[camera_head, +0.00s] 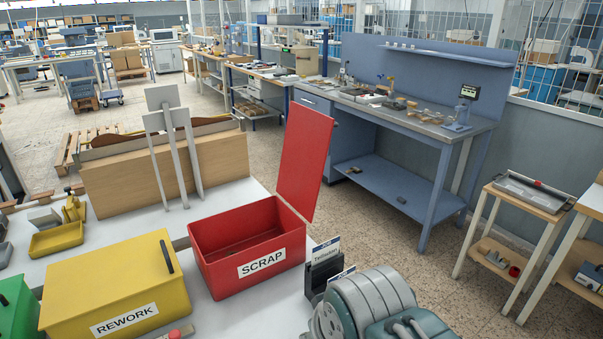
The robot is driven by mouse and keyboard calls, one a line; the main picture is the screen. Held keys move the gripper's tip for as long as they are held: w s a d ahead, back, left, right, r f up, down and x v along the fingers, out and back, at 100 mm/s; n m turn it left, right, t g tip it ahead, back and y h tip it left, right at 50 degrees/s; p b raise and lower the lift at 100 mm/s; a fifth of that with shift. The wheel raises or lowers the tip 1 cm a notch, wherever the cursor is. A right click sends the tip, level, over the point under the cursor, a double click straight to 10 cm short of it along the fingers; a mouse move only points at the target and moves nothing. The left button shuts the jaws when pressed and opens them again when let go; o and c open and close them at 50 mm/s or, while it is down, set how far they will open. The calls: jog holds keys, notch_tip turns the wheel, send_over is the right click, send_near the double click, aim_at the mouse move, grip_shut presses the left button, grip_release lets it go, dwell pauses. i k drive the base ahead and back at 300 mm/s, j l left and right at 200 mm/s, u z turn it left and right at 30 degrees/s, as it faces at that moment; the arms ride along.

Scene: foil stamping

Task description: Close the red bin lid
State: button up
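The red bin (250,268) stands on a white table and has a white label reading SCRAP. No fingers of my gripper can be made out in this view.
A yellow bin (118,290) marked REWORK, with its lid shut, stands left of the red bin, and a green bin (18,310) is further left. A black card holder (323,272) and a rounded grey-and-teal body lie close on the right. Grey panels lean behind.

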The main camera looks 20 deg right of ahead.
aim_at(308, 131)
jog(key=k+u, duration=0.35)
jog(key=k+j+u, duration=0.1)
jog(key=u, duration=0.25)
jog(key=l+u, duration=0.25)
jog(key=l, duration=0.15)
jog(key=k+l+u, duration=0.2)
jog(key=l, duration=0.2)
jog(key=l+u, duration=0.25)
jog(key=l, duration=0.2)
jog(key=k+l, duration=0.1)
jog(key=l, duration=0.55)
jog(key=k+l, duration=0.1)
jog(key=l, duration=0.55)
jog(key=k+l, duration=0.1)
jog(key=l, duration=0.55)
jog(key=k+l+z, duration=0.1)
jog(key=l, duration=0.5)
jog(key=i+l+z, duration=0.25)
jog(key=l, duration=0.25)
jog(key=i, duration=0.1)
